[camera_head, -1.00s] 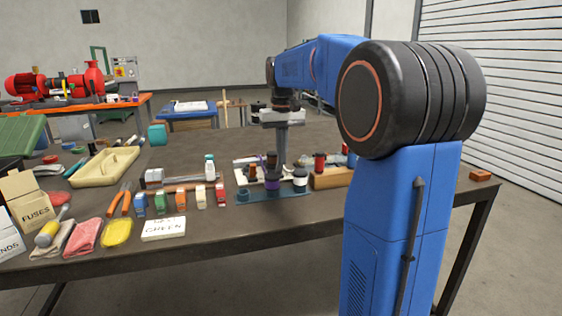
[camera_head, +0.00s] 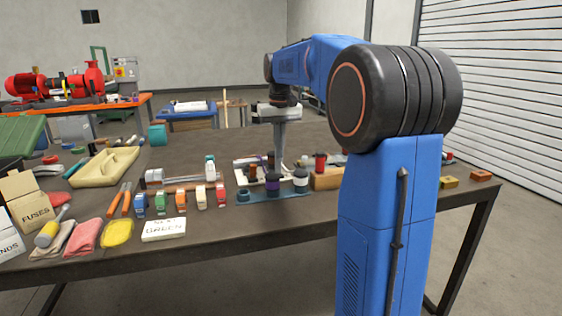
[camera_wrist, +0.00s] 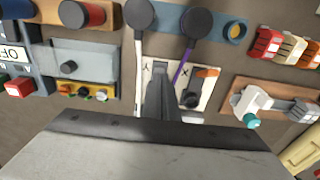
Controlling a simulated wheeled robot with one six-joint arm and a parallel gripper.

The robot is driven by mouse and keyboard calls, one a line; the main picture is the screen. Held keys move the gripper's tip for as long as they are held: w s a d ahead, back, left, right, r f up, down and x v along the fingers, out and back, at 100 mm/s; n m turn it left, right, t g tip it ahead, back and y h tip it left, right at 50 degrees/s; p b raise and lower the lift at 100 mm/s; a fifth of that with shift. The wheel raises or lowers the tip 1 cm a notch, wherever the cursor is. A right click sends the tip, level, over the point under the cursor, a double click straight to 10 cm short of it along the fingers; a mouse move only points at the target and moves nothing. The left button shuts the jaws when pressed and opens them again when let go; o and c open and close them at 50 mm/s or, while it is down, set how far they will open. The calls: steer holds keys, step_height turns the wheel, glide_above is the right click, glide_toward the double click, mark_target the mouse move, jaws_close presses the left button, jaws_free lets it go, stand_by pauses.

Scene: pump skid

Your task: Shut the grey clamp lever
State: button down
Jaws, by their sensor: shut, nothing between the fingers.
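A grey metal clamp-like piece (camera_head: 154,177) lies on a wooden strip on the bench, left of my gripper in the head view. My gripper (camera_head: 279,164) points down over a white panel, right of that piece. In the wrist view its fingers (camera_wrist: 161,75) are together and empty, in front of the white panel (camera_wrist: 208,73), hiding part of it.
Black-capped posts (camera_wrist: 196,24) on a blue strip stand close to my fingers, with a purple cable. A grey box (camera_wrist: 90,58) is at the left. Coloured small blocks (camera_head: 181,201) stand in a row.

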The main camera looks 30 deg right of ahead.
steer(key=shift+w+d+f+g, duration=0.1)
steer(key=shift+w+f+g, duration=0.15)
steer(key=shift+f, duration=0.65)
steer(key=shift+w+f+g, duration=0.2)
steer(key=shift+f+g, duration=0.05)
steer(key=shift+f, duration=0.65)
steer(key=shift+w+d, duration=0.1)
steer(key=shift+w, duration=0.25)
steer(key=shift+s+r, duration=0.2)
steer(key=shift+r, duration=2.75)
